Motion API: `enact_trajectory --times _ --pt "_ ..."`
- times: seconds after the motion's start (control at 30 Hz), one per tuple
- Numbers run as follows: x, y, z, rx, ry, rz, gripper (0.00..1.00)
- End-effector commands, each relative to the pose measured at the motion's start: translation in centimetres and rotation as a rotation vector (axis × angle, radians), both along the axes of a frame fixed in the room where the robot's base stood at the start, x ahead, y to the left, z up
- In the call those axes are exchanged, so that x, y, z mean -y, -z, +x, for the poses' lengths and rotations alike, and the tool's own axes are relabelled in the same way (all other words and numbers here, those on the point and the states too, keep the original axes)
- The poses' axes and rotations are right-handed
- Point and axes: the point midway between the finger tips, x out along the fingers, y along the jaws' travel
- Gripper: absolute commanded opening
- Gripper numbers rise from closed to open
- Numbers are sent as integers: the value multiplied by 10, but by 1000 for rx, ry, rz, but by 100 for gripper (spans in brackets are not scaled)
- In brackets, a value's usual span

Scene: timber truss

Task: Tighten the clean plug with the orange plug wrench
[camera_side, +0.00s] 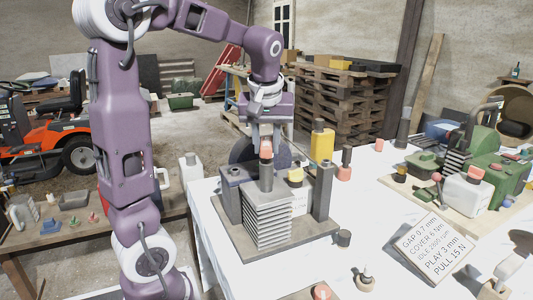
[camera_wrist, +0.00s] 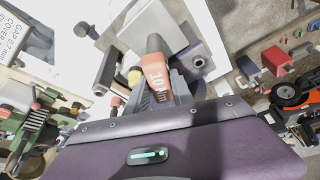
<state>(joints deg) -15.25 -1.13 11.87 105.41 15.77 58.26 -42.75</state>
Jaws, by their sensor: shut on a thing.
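The orange plug wrench (camera_side: 266,150) stands upright over the grey finned cylinder block (camera_side: 268,215), its dark shaft pointing down at the block's top. My gripper (camera_side: 265,138) is shut on its orange upper end from above. In the wrist view the wrench's orange handle (camera_wrist: 156,72) shows a "10 Nm" marking. The clean plug cannot be made out; the wrench and block hide the spot under the shaft. Whether the wrench touches a plug cannot be told.
The block stands on a grey base plate (camera_side: 283,246) between dark posts (camera_side: 323,190). A yellow bottle (camera_side: 322,142) is behind it. A lettered sign (camera_side: 437,245) and a green machine (camera_side: 490,165) are at the right. White tabletop (camera_side: 385,215) lies partly clear between.

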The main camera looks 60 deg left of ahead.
Motion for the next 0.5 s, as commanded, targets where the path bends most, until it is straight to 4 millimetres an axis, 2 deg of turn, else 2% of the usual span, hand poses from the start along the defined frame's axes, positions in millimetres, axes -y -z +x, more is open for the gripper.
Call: enact_trajectory --times 0.27,0.5 --pt "0 1 0 1 3 0 0" --pt "0 1 0 3 207 1 0"
